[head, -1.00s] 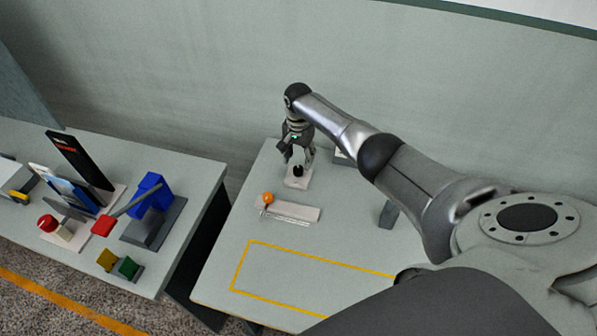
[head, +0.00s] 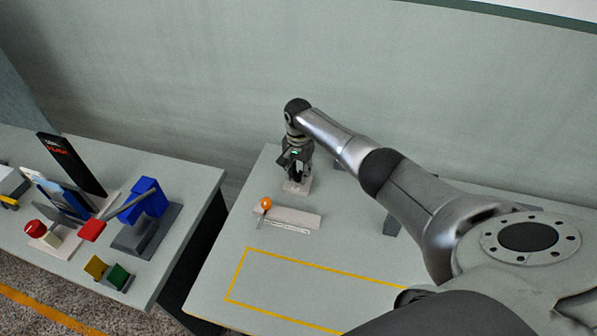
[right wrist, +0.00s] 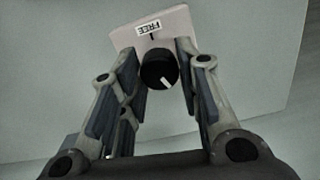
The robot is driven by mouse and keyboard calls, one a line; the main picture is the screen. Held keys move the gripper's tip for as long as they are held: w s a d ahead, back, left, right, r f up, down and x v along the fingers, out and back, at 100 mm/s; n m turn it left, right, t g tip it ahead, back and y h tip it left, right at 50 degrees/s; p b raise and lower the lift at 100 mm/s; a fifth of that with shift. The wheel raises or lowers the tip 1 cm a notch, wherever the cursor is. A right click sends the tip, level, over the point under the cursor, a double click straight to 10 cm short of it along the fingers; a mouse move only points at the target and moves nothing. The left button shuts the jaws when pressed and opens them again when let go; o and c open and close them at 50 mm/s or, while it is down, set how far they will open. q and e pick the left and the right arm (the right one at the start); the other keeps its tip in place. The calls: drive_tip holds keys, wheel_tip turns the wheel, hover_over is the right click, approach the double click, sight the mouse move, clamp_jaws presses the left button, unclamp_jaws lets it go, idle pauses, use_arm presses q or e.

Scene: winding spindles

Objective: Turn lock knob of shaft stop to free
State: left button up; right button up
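The lock knob (right wrist: 159,70) is a round black knob with a white pointer line, on a pale base plate (right wrist: 183,22). A label reading FREE (right wrist: 149,28) with a short black mark is on the plate, and the knob's white line points away from it. In the head view the plate (head: 297,188) is on the right table, with the knob hidden by my right gripper (head: 297,176). In the right wrist view my right gripper (right wrist: 158,52) is open, its fingers on either side of the knob, close to it. My left gripper is not in view.
A pale block with a scale (head: 290,216) and an orange ball (head: 266,203) lie in front of the plate. A yellow outline (head: 290,258) marks clear table. The left table holds a blue device (head: 147,198) and a red knob (head: 35,228). A gap separates the tables.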

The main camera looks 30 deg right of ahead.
drive_tip(key=c, duration=0.4)
